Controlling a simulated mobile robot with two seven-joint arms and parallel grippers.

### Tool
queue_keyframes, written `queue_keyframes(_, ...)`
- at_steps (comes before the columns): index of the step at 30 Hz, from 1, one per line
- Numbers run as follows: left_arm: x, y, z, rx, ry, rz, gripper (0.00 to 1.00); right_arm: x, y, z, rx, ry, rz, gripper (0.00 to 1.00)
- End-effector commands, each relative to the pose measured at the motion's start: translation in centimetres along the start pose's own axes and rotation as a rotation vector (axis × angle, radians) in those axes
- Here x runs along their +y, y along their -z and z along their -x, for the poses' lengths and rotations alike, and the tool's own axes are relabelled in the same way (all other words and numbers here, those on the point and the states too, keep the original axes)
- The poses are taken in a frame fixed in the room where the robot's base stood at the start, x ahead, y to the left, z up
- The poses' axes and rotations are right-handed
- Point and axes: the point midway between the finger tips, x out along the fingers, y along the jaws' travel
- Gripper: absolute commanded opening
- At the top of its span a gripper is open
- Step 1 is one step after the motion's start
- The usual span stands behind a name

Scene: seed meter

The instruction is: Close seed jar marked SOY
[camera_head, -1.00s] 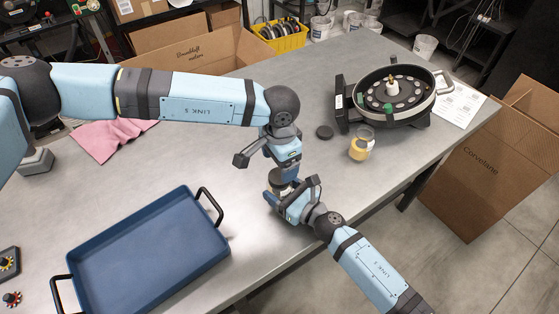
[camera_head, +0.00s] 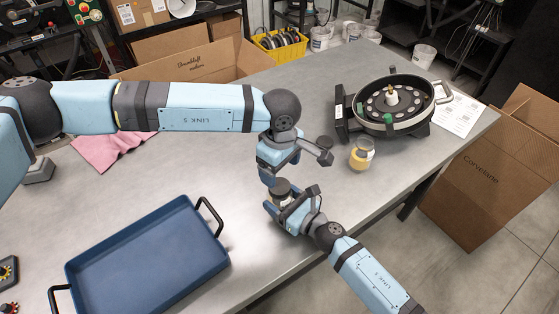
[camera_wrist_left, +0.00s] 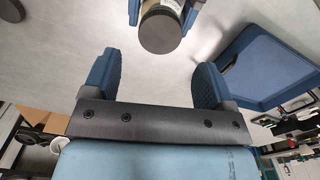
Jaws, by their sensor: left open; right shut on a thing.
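A small jar with a dark round lid (camera_head: 282,187) on top is held upright near the table's front edge. The lid also shows in the left wrist view (camera_wrist_left: 160,34), with pale jar contents just visible. My right gripper (camera_head: 288,203) is shut around this jar's body. My left gripper (camera_head: 275,174) is open above the lid; in the left wrist view its two fingers (camera_wrist_left: 157,72) are apart, with nothing between them. A second jar (camera_head: 361,155) with yellow contents stands to the right on the table. No SOY marking is readable on either jar.
A loose dark disc (camera_head: 325,142) lies on the table, partly behind my left wrist. A black round seed meter (camera_head: 393,105) stands at the back right. A blue tray (camera_head: 150,255) is at the front left. A pink cloth (camera_head: 105,152) lies behind it.

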Motion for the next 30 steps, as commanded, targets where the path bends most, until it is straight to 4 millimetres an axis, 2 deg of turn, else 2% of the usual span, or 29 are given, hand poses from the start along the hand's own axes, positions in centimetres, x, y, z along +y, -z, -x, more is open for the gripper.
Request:
queue_keyframes(12,-0.1,0.1,0.8,0.000,0.001,0.942,0.78,0.0,0.0,0.0,0.000,0.000,0.000,0.03)
queue_keyframes(18,-0.1,0.1,1.2,0.000,0.000,1.348,0.78,0.0,0.0,0.0,0.000,0.000,0.000,0.03)
queue_keyframes(24,-0.1,0.1,1.5,0.000,-0.001,1.598,0.78,0.0,0.0,0.0,0.000,0.000,0.000,0.03)
queue_keyframes(30,-0.1,0.2,1.5,0.001,-0.002,1.674,0.78,0.0,0.0,0.0,0.000,0.000,0.000,0.03)
